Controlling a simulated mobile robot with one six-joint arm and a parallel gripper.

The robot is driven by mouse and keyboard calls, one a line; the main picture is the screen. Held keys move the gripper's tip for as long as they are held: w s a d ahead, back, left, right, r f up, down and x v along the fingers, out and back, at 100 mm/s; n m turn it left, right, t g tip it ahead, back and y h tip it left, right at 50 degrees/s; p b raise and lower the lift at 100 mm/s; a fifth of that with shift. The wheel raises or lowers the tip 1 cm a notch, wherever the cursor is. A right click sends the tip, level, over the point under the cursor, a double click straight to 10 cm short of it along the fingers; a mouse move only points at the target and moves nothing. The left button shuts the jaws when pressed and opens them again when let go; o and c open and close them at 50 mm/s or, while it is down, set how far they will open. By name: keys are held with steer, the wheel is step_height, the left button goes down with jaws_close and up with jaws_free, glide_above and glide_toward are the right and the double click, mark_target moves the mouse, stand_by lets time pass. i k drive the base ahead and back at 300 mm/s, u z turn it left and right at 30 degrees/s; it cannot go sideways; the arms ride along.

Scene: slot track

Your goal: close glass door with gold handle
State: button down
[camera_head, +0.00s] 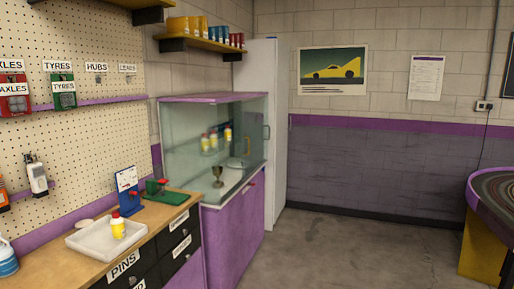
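A glass display case (182,150) with a purple top stands on a purple cabinet (232,225) left of centre. Its glass door (240,125) is see-through, so its edges are faint. A small gold handle (266,132) shows at the far right edge of the glass, and another handle-like shape (247,146) shows a little to its left. I cannot tell which panel each one is on, or how far the door stands open. A gold cup (218,176) and several yellow bottles (213,139) are inside the case. My gripper is not in view.
A wooden bench (160,215) with a white tray (84,239) and drawers (178,246) stands at the left. A tall white cabinet (280,150) is beyond the case. The floor (330,250) right of the case is clear. A track table (484,250) is at the right edge.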

mark_target(258, 133)
steer(key=z, duration=0.05)
steer(key=k, duration=0.2)
steer(key=z, duration=0.3)
steer(key=i, duration=2.1)
steer(key=u, duration=0.6)
steer(key=i, duration=0.6)
steer(key=u, duration=0.6)
steer(key=i, duration=0.5)
steer(key=u, duration=0.25)
